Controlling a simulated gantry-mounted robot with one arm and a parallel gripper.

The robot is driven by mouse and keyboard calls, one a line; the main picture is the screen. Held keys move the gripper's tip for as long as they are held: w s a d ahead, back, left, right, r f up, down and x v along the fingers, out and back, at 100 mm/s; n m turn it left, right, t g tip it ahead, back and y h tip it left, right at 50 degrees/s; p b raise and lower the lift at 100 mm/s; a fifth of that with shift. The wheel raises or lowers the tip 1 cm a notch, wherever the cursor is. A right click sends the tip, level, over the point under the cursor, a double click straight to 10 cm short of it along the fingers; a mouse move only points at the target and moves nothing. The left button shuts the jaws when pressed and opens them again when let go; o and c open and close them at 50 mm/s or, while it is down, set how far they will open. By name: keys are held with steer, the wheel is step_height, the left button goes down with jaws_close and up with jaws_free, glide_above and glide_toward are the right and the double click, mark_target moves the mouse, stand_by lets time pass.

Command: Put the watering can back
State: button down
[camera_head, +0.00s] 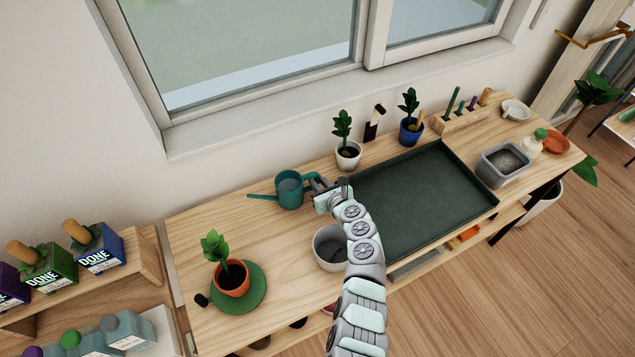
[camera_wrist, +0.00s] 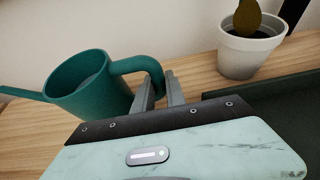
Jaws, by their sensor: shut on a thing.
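The teal watering can (camera_head: 289,190) is upright at the back of the wooden bench, left of the dark green tray, with its spout pointing left. It also shows in the wrist view (camera_wrist: 88,88), with its handle on the right. My gripper (camera_head: 318,184) is at the handle side of the can. In the wrist view its fingers (camera_wrist: 160,92) are closed on the lower end of the handle. I cannot tell whether the can's base touches the bench.
The dark green tray (camera_head: 425,200) lies right of the can. A white-potted plant (camera_head: 348,155) stands behind my gripper, and a grey pot (camera_head: 328,248) stands in front. A terracotta-potted plant (camera_head: 231,277) sits on a green mat at left. Bare wood lies left of the can.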

steer(key=shift+f, duration=0.15)
steer(key=c, duration=1.4)
jaws_free()
steer(key=shift+o, duration=0.2)
steer(key=shift+r, duration=0.3)
steer(key=shift+s+d+r+p, duration=0.15)
steer(key=shift+s+p, duration=0.05)
steer(key=shift+p, duration=0.1)
steer(key=p+v, duration=0.3)
steer(key=v, duration=0.8)
steer(key=shift+s, duration=0.3)
